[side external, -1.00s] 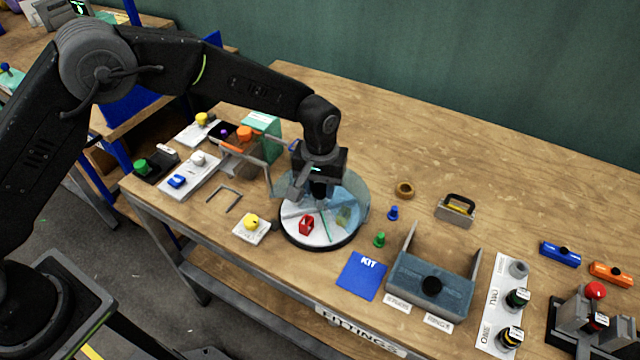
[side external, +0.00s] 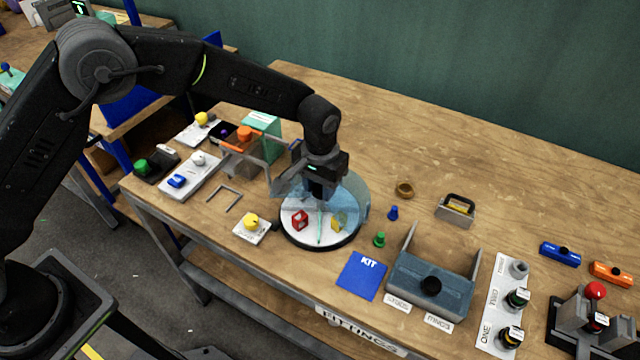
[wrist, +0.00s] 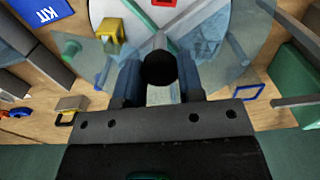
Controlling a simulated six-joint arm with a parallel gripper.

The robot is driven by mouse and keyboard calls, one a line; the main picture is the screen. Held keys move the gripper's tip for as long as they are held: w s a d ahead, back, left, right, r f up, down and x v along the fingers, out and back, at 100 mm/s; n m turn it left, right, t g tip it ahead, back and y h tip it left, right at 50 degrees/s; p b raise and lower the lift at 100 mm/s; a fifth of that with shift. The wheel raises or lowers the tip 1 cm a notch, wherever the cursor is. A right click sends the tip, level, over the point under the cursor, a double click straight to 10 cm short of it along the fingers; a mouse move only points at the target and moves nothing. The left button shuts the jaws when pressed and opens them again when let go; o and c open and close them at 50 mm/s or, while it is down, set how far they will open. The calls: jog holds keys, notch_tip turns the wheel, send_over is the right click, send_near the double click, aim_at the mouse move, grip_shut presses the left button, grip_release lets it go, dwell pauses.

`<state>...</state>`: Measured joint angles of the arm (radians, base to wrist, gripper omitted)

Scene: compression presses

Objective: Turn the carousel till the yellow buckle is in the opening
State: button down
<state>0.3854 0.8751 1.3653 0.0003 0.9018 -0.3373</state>
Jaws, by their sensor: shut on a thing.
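The carousel (side external: 303,238) is a round white turntable with thin dividers under a clear bluish cover (side external: 357,200), which is open at the front. The yellow buckle (side external: 338,223) sits front right, at the right edge of the opening; in the wrist view (wrist: 112,28) its lower part looks still under the cover's edge. The red buckle (side external: 300,219) is in the opening, left of a pale green divider (side external: 320,231), and shows at the wrist view's top edge (wrist: 163,3). My gripper (wrist: 160,82) points down over the centre, shut on the black knob (wrist: 160,66).
A yellow knob on a white plate (side external: 251,222) stands close left of the carousel. Green (side external: 379,239) and blue (side external: 393,212) pegs stand close on its right. A blue KIT mat (side external: 362,276) and a grey-blue press (side external: 430,280) are front right. The back right of the table is clear.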

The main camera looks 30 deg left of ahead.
jog(key=shift+m, duration=7.1)
jog(key=c, duration=0.8)
grip_release()
jog(key=shift+o, duration=0.2)
notch_tip(320, 180, up, 14)
